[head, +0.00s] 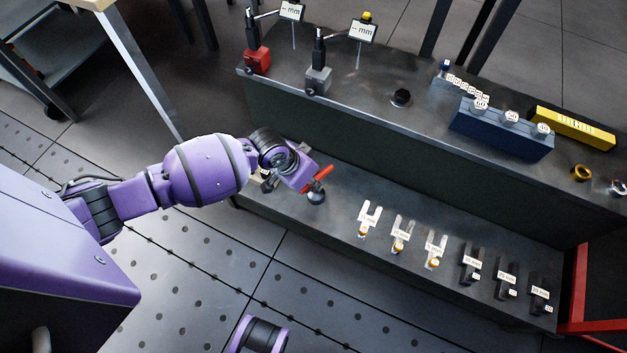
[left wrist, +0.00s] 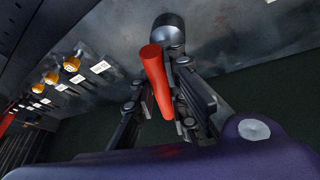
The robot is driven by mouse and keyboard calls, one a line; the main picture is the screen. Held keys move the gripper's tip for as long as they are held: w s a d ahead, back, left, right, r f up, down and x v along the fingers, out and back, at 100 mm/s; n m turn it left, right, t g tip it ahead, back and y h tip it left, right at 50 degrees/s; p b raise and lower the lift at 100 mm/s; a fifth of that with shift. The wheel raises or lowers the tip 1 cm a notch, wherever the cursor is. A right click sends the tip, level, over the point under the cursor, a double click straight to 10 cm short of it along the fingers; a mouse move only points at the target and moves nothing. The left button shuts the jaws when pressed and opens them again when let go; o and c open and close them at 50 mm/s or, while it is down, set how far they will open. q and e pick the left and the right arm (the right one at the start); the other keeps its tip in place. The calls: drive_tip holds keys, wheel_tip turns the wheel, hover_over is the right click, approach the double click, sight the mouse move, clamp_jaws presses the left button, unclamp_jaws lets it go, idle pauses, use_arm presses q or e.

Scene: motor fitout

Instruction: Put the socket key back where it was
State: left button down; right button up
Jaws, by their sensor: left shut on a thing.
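The socket key has a red bar handle (head: 318,178) and a rounded dark grey socket end (head: 316,197). It is at the left part of the lower shelf in the head view. My left gripper (head: 309,181) is shut on the socket key. In the left wrist view the red handle (left wrist: 155,75) lies between the two dark fingers, with the grey end (left wrist: 168,31) beyond it against the shelf surface. I cannot tell whether that end touches the shelf. My right gripper is not in view.
The lower shelf (head: 340,190) carries several labelled white and black holders (head: 435,250) to the right. A wall rises behind it to the upper shelf, with dial gauges (head: 318,75), a blue block (head: 500,128) and a yellow level (head: 572,128). A red frame (head: 580,290) stands far right.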

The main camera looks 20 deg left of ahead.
use_arm(q)
drive_tip(key=c, duration=1.7)
unclamp_jaws()
drive_tip(key=shift+f, duration=0.15)
drive_tip(key=shift+c, duration=0.2)
drive_tip(key=p+v, duration=0.4)
drive_tip(key=v, duration=0.8)
drive_tip(key=shift+p, duration=0.4)
